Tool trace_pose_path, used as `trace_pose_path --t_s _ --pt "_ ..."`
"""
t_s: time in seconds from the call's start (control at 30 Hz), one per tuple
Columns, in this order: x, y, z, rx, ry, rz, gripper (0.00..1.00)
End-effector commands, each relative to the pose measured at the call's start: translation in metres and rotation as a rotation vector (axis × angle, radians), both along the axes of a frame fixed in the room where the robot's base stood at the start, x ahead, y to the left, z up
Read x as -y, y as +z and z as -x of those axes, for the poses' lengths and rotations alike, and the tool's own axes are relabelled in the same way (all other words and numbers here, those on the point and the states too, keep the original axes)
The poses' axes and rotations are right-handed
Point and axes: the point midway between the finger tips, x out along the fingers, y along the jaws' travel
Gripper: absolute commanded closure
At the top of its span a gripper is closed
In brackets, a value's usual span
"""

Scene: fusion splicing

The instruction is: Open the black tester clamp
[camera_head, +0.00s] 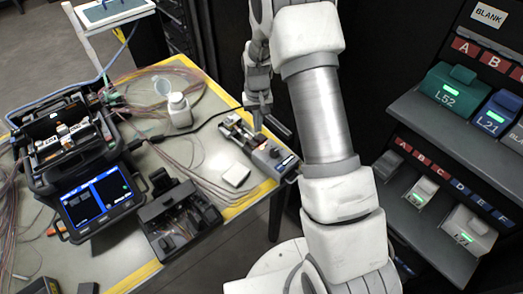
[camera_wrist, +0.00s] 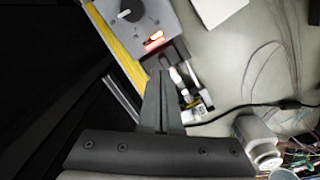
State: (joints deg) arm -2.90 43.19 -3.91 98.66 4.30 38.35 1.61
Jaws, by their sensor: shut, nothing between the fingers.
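The tester (camera_head: 274,158) is a grey box with a knob at the right corner of the table. In the wrist view its grey body (camera_wrist: 143,22) shows a dial and a lit red-orange display. The black clamp (camera_wrist: 172,54) is at the tester's end, just beyond my fingertips. I cannot tell whether its lid is up or down. My gripper (camera_head: 258,122) points down over the tester's end. In the wrist view my gripper (camera_wrist: 160,80) is shut and empty, its fingertips close to the clamp. Contact cannot be told. The fingers partly hide the bright rail parts beside it.
A splicer (camera_head: 85,160) with a lit screen stands at left. A black open tray (camera_head: 178,222) lies before it. A white bottle (camera_head: 180,110) and a white pad (camera_head: 235,174) are near the tester. Loose fibres cross the table. A shelf rack (camera_head: 430,125) stands at right.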

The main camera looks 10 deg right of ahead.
Motion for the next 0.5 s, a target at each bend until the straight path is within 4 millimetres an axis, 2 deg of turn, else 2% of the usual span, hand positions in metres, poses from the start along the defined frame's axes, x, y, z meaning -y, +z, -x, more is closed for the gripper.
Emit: trace_pose_path --t_s 0.03,0.5 --pt "0.001 0.007 -0.001 0.001 0.0 0.0 1.0" --pt "0.013 0.042 -0.008 0.002 -0.001 0.0 1.0"
